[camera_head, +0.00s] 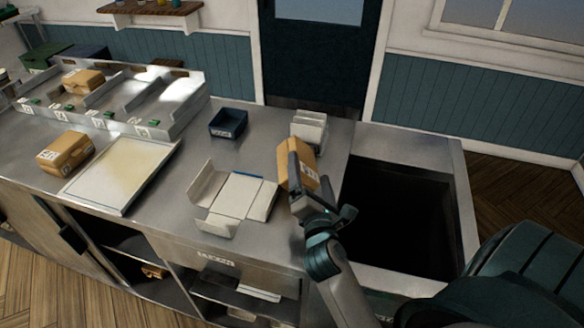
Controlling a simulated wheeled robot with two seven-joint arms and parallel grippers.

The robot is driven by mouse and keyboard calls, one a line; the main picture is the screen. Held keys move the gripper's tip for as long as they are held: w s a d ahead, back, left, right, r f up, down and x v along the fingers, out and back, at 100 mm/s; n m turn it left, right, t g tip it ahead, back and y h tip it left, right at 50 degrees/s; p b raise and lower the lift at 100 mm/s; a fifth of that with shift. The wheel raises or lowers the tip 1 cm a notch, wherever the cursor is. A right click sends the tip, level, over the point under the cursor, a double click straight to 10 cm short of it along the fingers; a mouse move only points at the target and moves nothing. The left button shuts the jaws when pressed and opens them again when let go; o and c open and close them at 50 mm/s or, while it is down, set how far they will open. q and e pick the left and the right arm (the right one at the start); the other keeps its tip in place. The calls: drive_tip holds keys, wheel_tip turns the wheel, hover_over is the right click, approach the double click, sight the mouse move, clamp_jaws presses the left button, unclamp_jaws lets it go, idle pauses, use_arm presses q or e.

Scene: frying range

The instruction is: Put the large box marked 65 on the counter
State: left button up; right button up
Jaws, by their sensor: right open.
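A brown cardboard box (284,170) with a white label stands on the steel counter (255,155), near the edge of the dark opening. Its label is too small to read. My right gripper (322,192) is open right at this box, with one finger in front of its near side. Whether the finger touches the box I cannot tell. A second brown box (58,155) with a dark-printed label sits on the counter at the left. A third brown box (83,81) sits in the divided metal tray. My left gripper is out of view.
An opened white carton (240,195) lies left of my right gripper. A small dark blue bin (228,123) and a white holder (309,128) stand behind. A pale flat tray (122,172) lies at left. A deep dark opening (395,215) is at right.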

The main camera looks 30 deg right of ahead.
sight(307, 162)
drive_tip(key=shift+w, duration=0.1)
drive_tip(key=p+x, duration=0.2)
drive_tip(key=x, duration=0.2)
drive_tip(key=shift+w+d+f, duration=0.1)
drive_tip(key=shift+w+f, duration=0.1)
drive_tip(key=shift+w+d+f, duration=0.1)
drive_tip(key=shift+w+d, duration=0.05)
drive_tip(key=shift+w, duration=0.15)
idle(0.3)
drive_tip(key=c, duration=1.2)
drive_tip(key=shift+c, duration=0.2)
drive_tip(key=shift+r, duration=0.2)
